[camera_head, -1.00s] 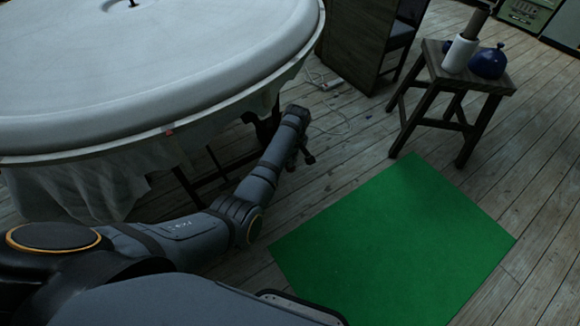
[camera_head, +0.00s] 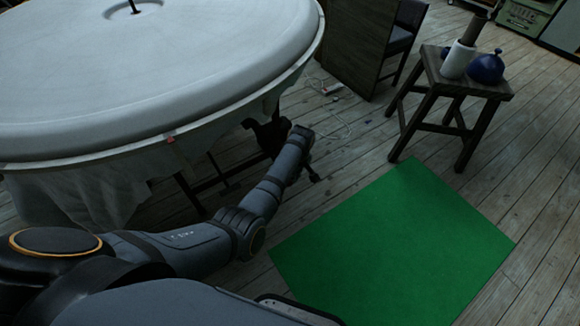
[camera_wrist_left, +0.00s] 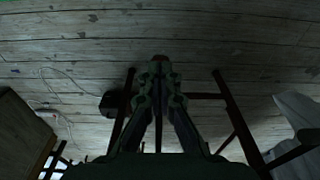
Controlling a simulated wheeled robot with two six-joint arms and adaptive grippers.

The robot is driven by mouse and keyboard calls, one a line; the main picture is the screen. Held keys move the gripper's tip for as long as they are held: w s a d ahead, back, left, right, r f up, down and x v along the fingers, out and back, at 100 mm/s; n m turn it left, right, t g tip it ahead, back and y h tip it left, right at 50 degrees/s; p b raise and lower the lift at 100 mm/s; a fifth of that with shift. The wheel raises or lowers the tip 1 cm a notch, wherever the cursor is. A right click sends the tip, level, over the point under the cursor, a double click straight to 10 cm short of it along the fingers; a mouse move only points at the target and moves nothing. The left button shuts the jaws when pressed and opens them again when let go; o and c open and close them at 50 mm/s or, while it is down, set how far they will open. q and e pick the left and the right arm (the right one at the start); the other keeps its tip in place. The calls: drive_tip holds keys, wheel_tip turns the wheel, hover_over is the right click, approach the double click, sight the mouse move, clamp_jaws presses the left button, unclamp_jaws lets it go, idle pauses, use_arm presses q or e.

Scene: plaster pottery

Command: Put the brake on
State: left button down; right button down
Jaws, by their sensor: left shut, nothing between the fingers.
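My left gripper (camera_head: 312,174) hangs down at the end of my left arm, just right of the big round white plaster table (camera_head: 150,75). In the left wrist view its fingers (camera_wrist_left: 160,68) are closed together and empty. Below them is a dark frame of thin bars (camera_wrist_left: 208,96) with a small dark block (camera_wrist_left: 112,104) on it, left of the fingers. I cannot tell which part is the brake. A small red piece (camera_head: 170,139) sits on the table's rim. My right gripper does not show.
A green mat (camera_head: 395,245) lies on the plank floor. A wooden stool (camera_head: 430,75) bears a white roll (camera_head: 458,60) and a blue round thing (camera_head: 486,67). A cable (camera_head: 335,118) lies on the floor. Pale cloth (camera_head: 75,195) hangs below the table.

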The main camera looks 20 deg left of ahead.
use_arm(q)
wheel_tip(320, 180, up, 12)
drive_tip(key=s+d, duration=0.1)
drive_tip(key=shift+d, duration=0.25)
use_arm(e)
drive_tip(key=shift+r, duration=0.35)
use_arm(q)
drive_tip(key=shift+s, duration=0.1)
idle(0.3)
